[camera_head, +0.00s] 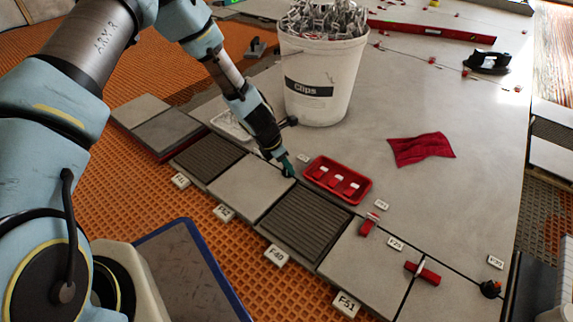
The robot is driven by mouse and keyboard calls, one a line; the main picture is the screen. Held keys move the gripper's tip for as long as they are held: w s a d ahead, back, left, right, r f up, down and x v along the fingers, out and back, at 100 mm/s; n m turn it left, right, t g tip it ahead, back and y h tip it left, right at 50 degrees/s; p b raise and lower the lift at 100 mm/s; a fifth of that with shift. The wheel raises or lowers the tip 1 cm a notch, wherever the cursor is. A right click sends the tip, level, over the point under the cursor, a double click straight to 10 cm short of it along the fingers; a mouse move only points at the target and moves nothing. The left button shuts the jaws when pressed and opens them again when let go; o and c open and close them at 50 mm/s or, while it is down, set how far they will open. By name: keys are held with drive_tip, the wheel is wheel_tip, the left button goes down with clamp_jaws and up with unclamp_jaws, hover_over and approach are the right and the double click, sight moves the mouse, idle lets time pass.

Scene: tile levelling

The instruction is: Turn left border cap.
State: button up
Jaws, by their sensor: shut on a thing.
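My gripper (285,164) reaches down to the joint line at the right edge of a pale grey tile (252,187). Its jaws are shut on a small dark cap, the left border cap (288,173), at the tile's upper right corner. The fingers hide most of this cap, so how far it is turned cannot be seen. Another small dark cap with some red (490,289) sits on the floor edge at the lower right, apart from my gripper.
A red tray (360,202) with small red and white pieces lies just right of my gripper. A white bucket (318,100) of clips stands behind it. Red levelling pieces (424,272) stand on joints to the right. A red cloth (421,149) lies on clear grey floor.

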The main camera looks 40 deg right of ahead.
clamp_jaws()
drive_tip(key=shift+r+m+p, duration=0.15)
drive_tip(key=shift+m+p, duration=0.15)
drive_tip(key=shift+p, duration=0.25)
